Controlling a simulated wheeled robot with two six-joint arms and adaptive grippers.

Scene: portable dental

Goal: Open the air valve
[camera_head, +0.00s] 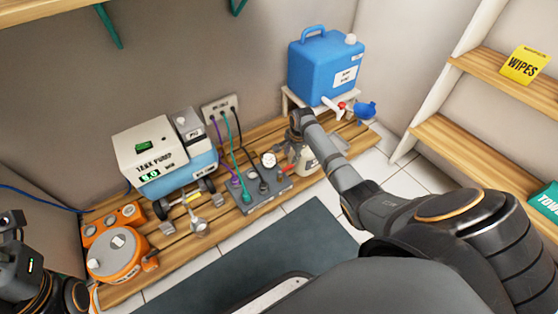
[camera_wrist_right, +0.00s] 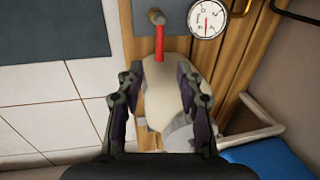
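The air valve has a red lever (camera_wrist_right: 159,43) on a small grey-brown fitting, just beyond my right fingertips in the right wrist view. In the head view the red lever (camera_head: 286,171) shows beside the round white gauge (camera_head: 268,160) on the grey manifold panel. My right gripper (camera_wrist_right: 159,76) is open, pointing down, its fingers either side of a cream bottle (camera_wrist_right: 165,95); I cannot tell whether they touch it.
A blue water jug (camera_head: 325,66) with a red tap stands on a white stand at the back right. A pump unit (camera_head: 150,150) and orange canister (camera_head: 118,252) stand left on the slatted bench. Shelves are at right. Hoses rise from the panel to a wall plate.

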